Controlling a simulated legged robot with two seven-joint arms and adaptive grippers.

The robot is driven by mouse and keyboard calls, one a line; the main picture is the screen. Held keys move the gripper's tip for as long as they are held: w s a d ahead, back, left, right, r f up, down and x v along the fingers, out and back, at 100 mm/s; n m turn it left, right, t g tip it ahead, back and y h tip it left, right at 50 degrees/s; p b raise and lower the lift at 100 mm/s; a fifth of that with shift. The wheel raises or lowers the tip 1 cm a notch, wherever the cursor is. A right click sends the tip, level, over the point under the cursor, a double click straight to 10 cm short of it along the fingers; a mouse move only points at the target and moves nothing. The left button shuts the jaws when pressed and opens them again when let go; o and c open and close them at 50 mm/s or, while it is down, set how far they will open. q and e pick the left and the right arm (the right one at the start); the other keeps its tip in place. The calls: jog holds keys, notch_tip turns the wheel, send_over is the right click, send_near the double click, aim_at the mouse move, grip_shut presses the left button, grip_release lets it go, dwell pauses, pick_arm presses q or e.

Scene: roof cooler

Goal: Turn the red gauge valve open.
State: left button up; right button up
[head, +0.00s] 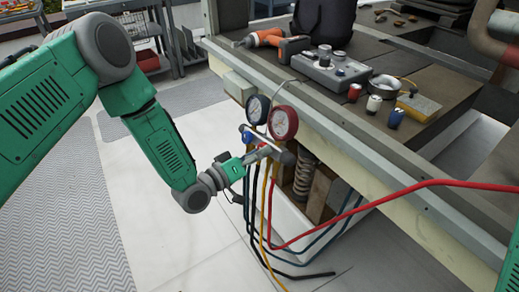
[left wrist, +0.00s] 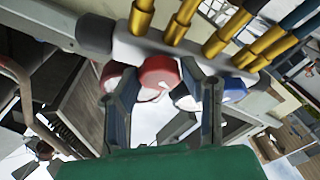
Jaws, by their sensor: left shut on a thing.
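The gauge manifold hangs at the table's front edge, with a red-rimmed gauge (head: 283,123) and a blue-rimmed gauge (head: 257,109). A small blue knob (head: 247,136) shows at its left side in the head view. My left gripper (head: 250,157) is at the manifold, below the gauges. In the left wrist view, a red round part (left wrist: 157,77) sits between the fingers of my left gripper (left wrist: 164,103), which is shut on it. I take this for the red valve; the head view does not show it clearly. Its turn angle cannot be told. My right gripper is out of view.
Yellow, black, blue and red hoses (head: 400,194) hang below the manifold and cross the table front. A drill (head: 275,42), a grey control box (head: 330,68) and small canisters (head: 374,104) stand on the table (head: 405,58). The floor at left is clear.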

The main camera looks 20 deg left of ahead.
pick_arm(q)
jog(key=n+y, duration=0.1)
jog(key=n, duration=0.2)
jog(key=n+y+p, duration=0.1)
jog(key=n, duration=0.3)
jog(key=n+g+y, duration=0.1)
jog(key=n+y, duration=0.1)
jog(key=n, duration=0.1)
jog(key=shift+r+n+p, duration=0.2)
jog(key=shift+n+p, duration=0.1)
jog(key=shift+p, duration=0.1)
jog(key=o, duration=1.1)
jog(key=shift+w, duration=0.1)
jog(key=shift+o, duration=0.2)
jog(key=shift+f, duration=0.15)
jog(key=shift+a, duration=0.1)
jog(key=v, duration=1.2)
